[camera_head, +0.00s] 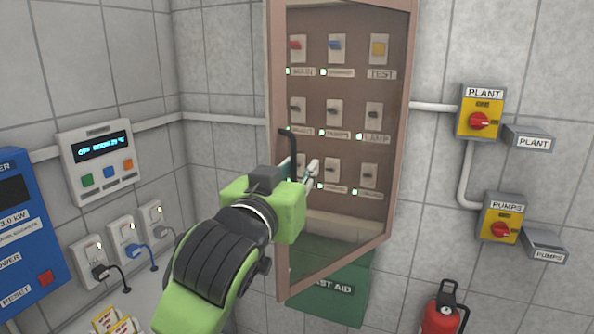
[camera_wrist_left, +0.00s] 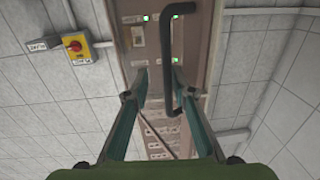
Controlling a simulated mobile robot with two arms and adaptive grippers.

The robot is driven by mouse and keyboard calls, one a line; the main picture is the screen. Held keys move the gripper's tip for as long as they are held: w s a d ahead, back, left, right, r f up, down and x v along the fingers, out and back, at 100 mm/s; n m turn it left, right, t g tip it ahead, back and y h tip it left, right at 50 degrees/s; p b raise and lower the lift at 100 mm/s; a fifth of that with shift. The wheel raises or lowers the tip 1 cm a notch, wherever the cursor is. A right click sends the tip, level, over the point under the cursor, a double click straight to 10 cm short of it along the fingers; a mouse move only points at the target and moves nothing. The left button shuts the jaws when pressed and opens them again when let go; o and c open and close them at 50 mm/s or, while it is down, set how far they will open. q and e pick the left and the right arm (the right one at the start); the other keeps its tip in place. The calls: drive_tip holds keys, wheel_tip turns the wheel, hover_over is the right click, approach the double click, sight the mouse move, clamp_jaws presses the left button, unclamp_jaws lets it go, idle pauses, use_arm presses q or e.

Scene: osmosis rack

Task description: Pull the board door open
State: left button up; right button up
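The board door (camera_head: 399,120) is a tinted see-through panel in a brown frame. It stands partly open, its left edge swung out from the wall and its right edge near the board. Its black bar handle (camera_head: 292,150) is upright near the left edge. My left gripper (camera_head: 302,172) is at the handle's lower part. In the left wrist view my left gripper (camera_wrist_left: 160,82) has its fingers apart, with the handle (camera_wrist_left: 167,50) close by the right finger. I cannot tell whether they touch. My right gripper is out of view.
Behind the door are several labelled switches (camera_head: 335,48). A green first aid box (camera_head: 335,297) hangs below. Yellow PLANT (camera_head: 480,118) and PUMPS (camera_head: 500,225) switches and a red extinguisher (camera_head: 443,310) are to the right. Sockets (camera_head: 125,240) and a blue unit (camera_head: 25,230) are left.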

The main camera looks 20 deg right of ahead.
use_arm(q)
drive_tip(key=v, duration=1.2)
drive_tip(key=shift+c, duration=0.5)
